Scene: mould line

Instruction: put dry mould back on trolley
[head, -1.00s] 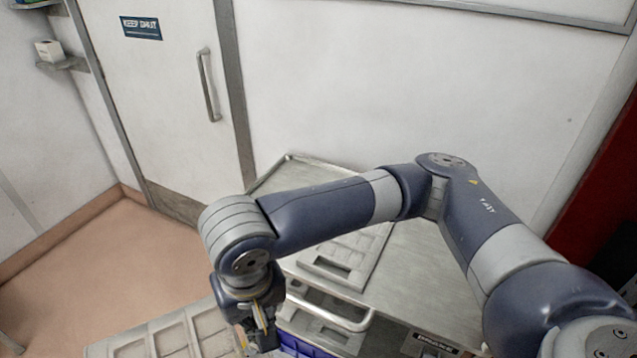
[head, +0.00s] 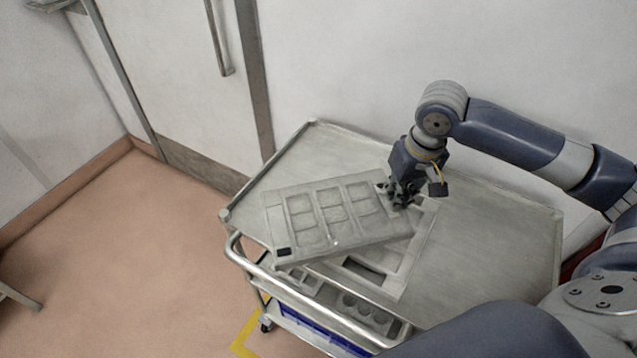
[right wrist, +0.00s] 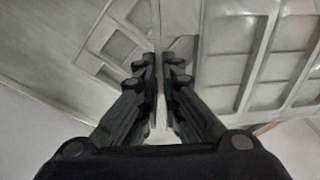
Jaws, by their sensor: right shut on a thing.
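A pale grey mould (head: 330,212) with several rectangular cavities and a dark label at its front left corner is in the head view. My right gripper (head: 403,197) is shut on its right end. The mould is over the trolley (head: 480,245), above another mould (head: 412,262) that lies on the trolley's top and is partly covered by it. I cannot tell whether the two touch. In the right wrist view, the fingers (right wrist: 162,92) close on the held mould's edge (right wrist: 235,60); the lower mould (right wrist: 110,45) shows at the left. My left gripper is not in view.
The trolley's top is bare at the right and the back left. Its lower shelf holds a blue crate (head: 320,332) and other moulds (head: 362,308). A rail handle (head: 300,292) runs along the front left.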

